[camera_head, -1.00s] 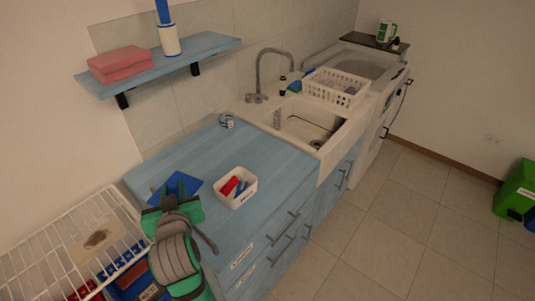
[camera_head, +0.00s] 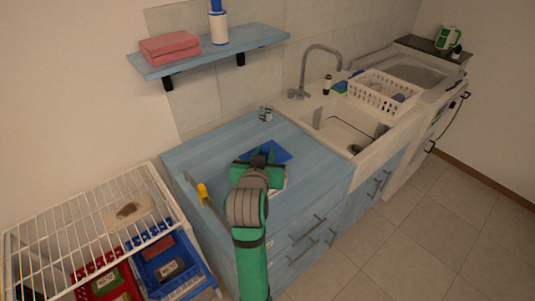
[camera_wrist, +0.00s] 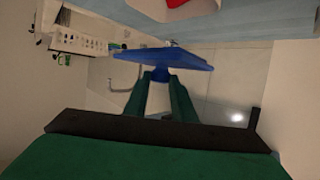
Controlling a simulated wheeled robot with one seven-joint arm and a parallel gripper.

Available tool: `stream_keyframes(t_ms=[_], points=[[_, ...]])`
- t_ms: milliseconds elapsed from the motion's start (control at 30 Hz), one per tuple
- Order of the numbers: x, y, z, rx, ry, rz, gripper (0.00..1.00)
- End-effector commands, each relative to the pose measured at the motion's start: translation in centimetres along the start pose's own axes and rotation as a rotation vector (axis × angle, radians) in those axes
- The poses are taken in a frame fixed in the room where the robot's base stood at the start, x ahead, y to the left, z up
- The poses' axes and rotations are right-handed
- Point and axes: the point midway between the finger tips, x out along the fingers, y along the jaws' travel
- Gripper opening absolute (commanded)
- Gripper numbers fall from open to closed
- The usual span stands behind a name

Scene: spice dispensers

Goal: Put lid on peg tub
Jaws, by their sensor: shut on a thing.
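My gripper (camera_head: 262,160) is shut on a flat blue lid (camera_head: 272,151) above the blue counter. In the wrist view, the lid (camera_wrist: 165,57) is seen nearly edge-on at the tips of the green fingers (camera_wrist: 166,82). The white peg tub (camera_head: 284,187) is mostly hidden behind my arm and gripper, with only a bit of its pale rim showing to the right of the arm. Its contents are hidden now. The lid appears slightly beyond the tub in the head view, and I cannot tell its height above it.
The blue counter (camera_head: 208,150) is mostly clear, with a small metallic item (camera_head: 266,114) at the back. A wall shelf (camera_head: 205,55) hangs above. The sink (camera_head: 345,130) and white basket (camera_head: 383,93) are right. A wire rack (camera_head: 85,225) and yellow item (camera_head: 203,193) are left.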

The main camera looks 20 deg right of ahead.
Motion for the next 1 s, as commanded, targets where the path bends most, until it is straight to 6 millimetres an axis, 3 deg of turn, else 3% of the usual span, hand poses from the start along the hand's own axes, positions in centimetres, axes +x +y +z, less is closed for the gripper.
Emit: stream_keyframes(t_ms=[700, 1000], points=[[2.0, 0.1, 5.6, 0.001, -0.002, 0.002, 0.01], [2.4, 0.2, 6.6, 0.000, 0.000, 0.001, 0.01]])
